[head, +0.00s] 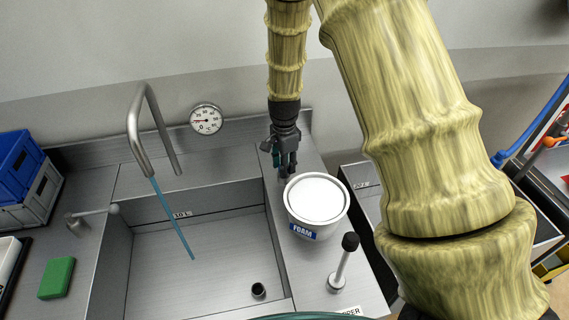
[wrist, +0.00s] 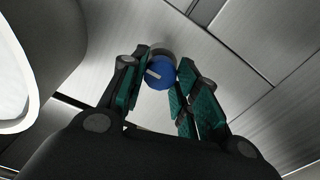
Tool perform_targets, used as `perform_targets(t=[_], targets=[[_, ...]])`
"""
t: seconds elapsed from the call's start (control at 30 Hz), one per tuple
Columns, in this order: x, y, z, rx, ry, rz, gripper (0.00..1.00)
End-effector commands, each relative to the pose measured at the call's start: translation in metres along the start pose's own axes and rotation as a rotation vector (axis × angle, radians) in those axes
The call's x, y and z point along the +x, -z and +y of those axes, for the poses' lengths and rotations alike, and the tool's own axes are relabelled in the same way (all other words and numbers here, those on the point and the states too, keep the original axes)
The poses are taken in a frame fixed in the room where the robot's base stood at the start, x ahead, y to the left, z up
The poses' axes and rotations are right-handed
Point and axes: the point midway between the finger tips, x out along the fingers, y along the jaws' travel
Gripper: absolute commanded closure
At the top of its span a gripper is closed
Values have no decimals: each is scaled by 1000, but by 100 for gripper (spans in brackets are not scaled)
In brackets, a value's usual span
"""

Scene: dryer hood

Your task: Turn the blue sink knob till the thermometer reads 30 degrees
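The blue sink knob (wrist: 160,73) with a pale pointer mark shows in the wrist view, between the fingertips of my gripper (wrist: 166,62). The fingers stand apart, one on each side of the knob and close to it; I cannot tell whether they touch it. In the head view my gripper (head: 287,172) points down at the counter right of the sink, and the knob is hidden there. The round white thermometer (head: 206,120) is on the wall behind the sink. Its red needle points left; the numbers are too small to read surely.
A white foam tub (head: 317,200) stands close to the right of my gripper. A black-topped lever (head: 344,263) is in front of it. A faucet (head: 146,130) runs a blue stream (head: 172,218) into the sink (head: 215,250). A green sponge (head: 57,278) lies at left.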

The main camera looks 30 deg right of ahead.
Motion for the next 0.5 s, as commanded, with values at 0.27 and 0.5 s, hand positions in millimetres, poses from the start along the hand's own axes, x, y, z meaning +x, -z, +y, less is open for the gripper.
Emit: perform_targets(t=[0.27, 0.5], targets=[[0, 0, 0, -19, -1, -1, 93], [0, 0, 0, -126, -1, -1, 93]])
